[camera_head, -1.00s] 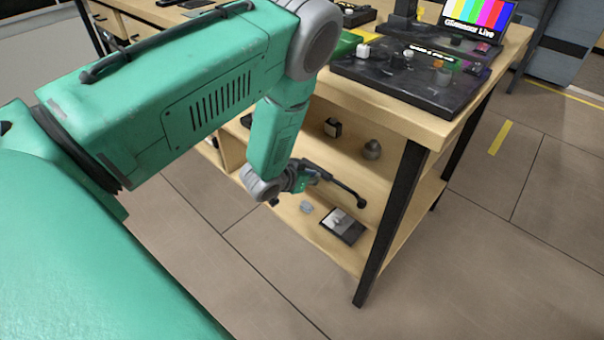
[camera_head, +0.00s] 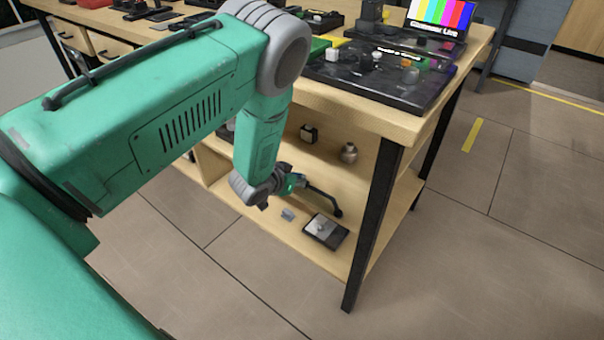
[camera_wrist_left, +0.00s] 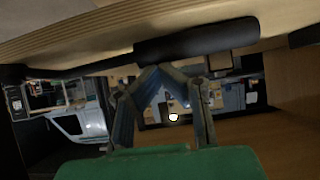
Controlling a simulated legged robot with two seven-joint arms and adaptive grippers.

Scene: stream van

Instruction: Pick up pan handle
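The pan handle (camera_head: 320,195) is a dark bar with a thicker grip and a round end, at the lower shelf (camera_head: 262,231) in the head view. My left gripper (camera_head: 297,183) is at its grip end, and the thin end points down to the right. In the left wrist view the black grip (camera_wrist_left: 197,37) crosses in front of my left gripper (camera_wrist_left: 170,72). The fingers converge and appear shut on it, with the tips partly hidden behind it. I cannot tell whether the handle touches the shelf. My right gripper is not in view.
A dark square plate (camera_head: 325,231) and a small grey piece (camera_head: 288,214) lie on the shelf. A round metal object (camera_head: 349,152) stands further back. A black table leg (camera_head: 371,225) is to the right. The tabletop (camera_head: 365,117) overhangs the shelf. The floor in front is clear.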

